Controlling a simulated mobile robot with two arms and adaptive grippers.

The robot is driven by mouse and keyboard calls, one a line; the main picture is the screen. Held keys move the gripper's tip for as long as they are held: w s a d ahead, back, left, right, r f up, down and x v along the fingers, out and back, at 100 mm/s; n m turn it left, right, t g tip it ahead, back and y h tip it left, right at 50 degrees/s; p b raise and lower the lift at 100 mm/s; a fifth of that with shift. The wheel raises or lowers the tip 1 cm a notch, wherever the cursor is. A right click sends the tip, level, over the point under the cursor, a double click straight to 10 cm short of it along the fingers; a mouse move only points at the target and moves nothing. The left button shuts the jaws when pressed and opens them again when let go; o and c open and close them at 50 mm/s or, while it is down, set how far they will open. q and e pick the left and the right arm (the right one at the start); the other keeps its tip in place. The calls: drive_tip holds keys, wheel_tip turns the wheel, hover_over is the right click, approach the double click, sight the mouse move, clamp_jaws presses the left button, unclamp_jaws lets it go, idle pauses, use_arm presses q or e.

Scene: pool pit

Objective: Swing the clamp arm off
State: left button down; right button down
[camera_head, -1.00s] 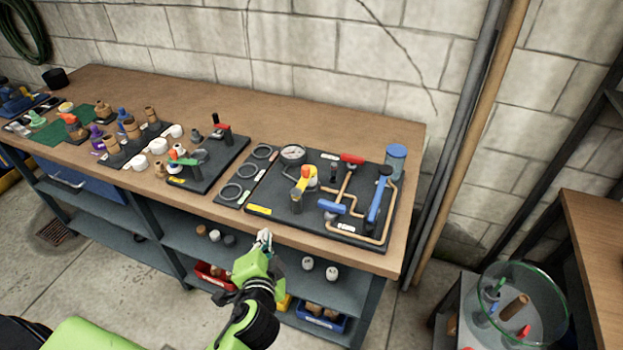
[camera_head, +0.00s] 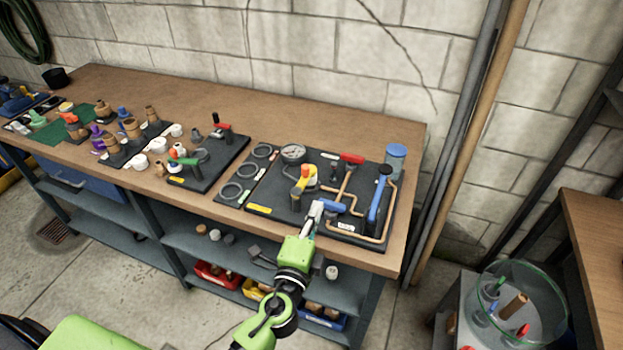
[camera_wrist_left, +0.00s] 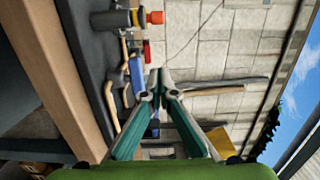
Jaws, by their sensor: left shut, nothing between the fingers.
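A dark board (camera_head: 262,224) on the bench carries copper pipes, a gauge (camera_head: 292,153), a yellow-orange part (camera_head: 305,178), a red handle (camera_head: 351,158) and blue handles, one short (camera_head: 332,206) and one long (camera_head: 377,199). I cannot tell which part is the clamp arm. My left gripper (camera_head: 316,208) is shut and empty, just beside the short blue handle's left end; I cannot tell if they touch. In the left wrist view its fingertips (camera_wrist_left: 161,82) meet near a blue handle (camera_wrist_left: 137,76), with the orange end (camera_wrist_left: 155,17) above. My right gripper is not in view.
Left of it on the bench (camera_head: 330,115) are a board with rings (camera_head: 246,170) and one with a green-handled fitting (camera_head: 182,159). A blue-lidded jar (camera_head: 396,160) stands behind. A glass bowl (camera_head: 547,297) is at right. The bench's back strip is clear.

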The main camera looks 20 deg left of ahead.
sight(303, 177)
use_arm(q)
drive_tip(key=w, duration=0.3)
drive_tip(key=w+p, duration=0.1)
drive_tip(key=w, duration=0.2)
drive_tip(key=w+p, duration=0.1)
drive_tip(key=w, duration=0.2)
drive_tip(key=shift+w+a+r, duration=0.1)
drive_tip(key=shift+w+a, duration=0.15)
drive_tip(key=shift+a, duration=0.05)
drive_tip(key=a, duration=0.1)
drive_tip(key=a+p, duration=0.1)
drive_tip(key=a, duration=0.1)
drive_tip(key=shift+w+a, duration=0.1)
drive_tip(key=shift+w, duration=0.2)
drive_tip(key=shift+a, duration=0.4)
drive_tip(key=shift+f, duration=0.2)
drive_tip(key=shift+w+n+y+b, duration=0.15)
drive_tip(key=shift+n+y+b, duration=0.35)
drive_tip(key=shift+y, duration=0.1)
